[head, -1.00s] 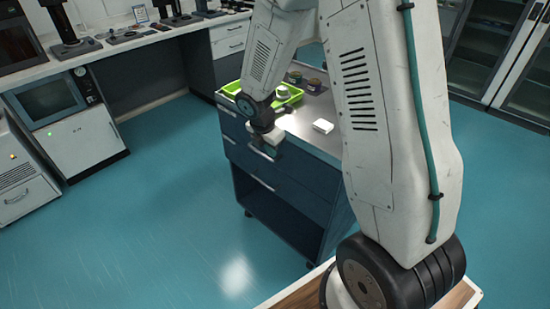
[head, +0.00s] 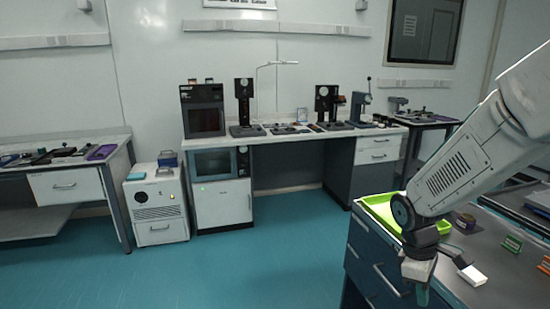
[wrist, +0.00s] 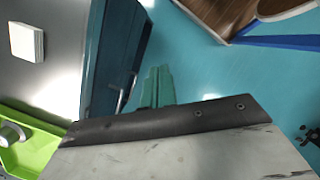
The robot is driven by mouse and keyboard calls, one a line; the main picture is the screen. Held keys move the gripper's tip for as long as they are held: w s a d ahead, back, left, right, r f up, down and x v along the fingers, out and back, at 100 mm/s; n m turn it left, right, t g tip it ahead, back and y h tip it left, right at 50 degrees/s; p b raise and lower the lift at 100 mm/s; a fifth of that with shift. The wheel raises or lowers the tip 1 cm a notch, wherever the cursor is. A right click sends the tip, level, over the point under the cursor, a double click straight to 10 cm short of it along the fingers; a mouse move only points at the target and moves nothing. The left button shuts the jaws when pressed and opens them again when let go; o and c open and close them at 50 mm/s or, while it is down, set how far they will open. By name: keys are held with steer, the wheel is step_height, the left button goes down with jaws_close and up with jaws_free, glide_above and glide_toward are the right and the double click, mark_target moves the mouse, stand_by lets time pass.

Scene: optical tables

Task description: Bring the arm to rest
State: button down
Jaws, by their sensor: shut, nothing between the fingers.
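My gripper (head: 423,296) hangs at the end of my arm in the lower right of the head view, beside the front edge of the dark blue drawer cabinet (head: 372,262). Its fingers (wrist: 157,86) show green in the wrist view, close together with nothing between them. They point down past the cabinet side toward the teal floor. My arm is bent and reaches in from the right edge of the head view.
A green tray (head: 380,206) and a white block (head: 472,275) lie on the cabinet top close to my wrist. A long bench (head: 290,137) with instruments stands along the back wall. The teal floor (head: 230,275) at left is clear.

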steer(key=s+a+r+m+t+y, duration=0.1)
steer(key=s+a+r+m, duration=0.2)
steer(key=s+r, duration=0.5)
steer(key=s+a+r+m+t+y, duration=0.1)
steer(key=s+a+r+m+t, duration=0.1)
steer(key=s+r+m, duration=0.4)
steer(key=s+a+r, duration=0.1)
steer(key=s+r, duration=0.2)
steer(key=s, duration=0.1)
steer(key=shift+m+t, duration=0.3)
